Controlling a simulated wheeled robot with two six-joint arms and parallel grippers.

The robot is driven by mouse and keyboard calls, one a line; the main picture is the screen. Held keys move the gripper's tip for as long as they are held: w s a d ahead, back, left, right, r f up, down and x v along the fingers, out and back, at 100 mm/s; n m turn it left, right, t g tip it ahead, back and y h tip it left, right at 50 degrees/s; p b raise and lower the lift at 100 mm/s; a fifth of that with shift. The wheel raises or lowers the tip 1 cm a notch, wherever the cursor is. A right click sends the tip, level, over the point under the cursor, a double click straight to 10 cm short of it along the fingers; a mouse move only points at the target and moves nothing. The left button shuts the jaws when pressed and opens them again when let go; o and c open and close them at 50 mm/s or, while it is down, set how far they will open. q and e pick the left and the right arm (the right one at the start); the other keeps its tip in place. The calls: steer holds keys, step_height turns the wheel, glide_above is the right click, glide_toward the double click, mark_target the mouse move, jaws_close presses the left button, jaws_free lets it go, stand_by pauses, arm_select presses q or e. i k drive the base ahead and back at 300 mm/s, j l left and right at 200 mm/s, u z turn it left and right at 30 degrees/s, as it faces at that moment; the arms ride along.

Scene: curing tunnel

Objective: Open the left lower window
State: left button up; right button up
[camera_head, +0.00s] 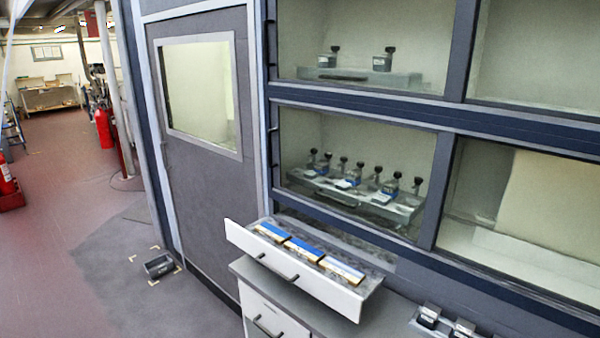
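The left lower window (360,150) is in the middle right of the head view, in a dark blue-grey frame. Its pane seems to be in place, but clear glass makes this hard to tell. Behind it, a grey tray (408,212) holds several small bottles with black caps and some blue labels. Small dark fittings, perhaps handles or hinges, sit on the frame at the window's left edge. Neither of my grippers is in view.
Below the window, a white-fronted drawer (290,268) stands pulled out, holding three blue-and-gold boxes. A grey door (205,190) is left of it. Open floor lies left. Small dark-capped items stand at lower right.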

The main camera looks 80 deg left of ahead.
mark_target(445, 141)
steer(key=u, duration=2.65)
steer(key=i+j, duration=0.2)
steer(key=j, duration=0.15)
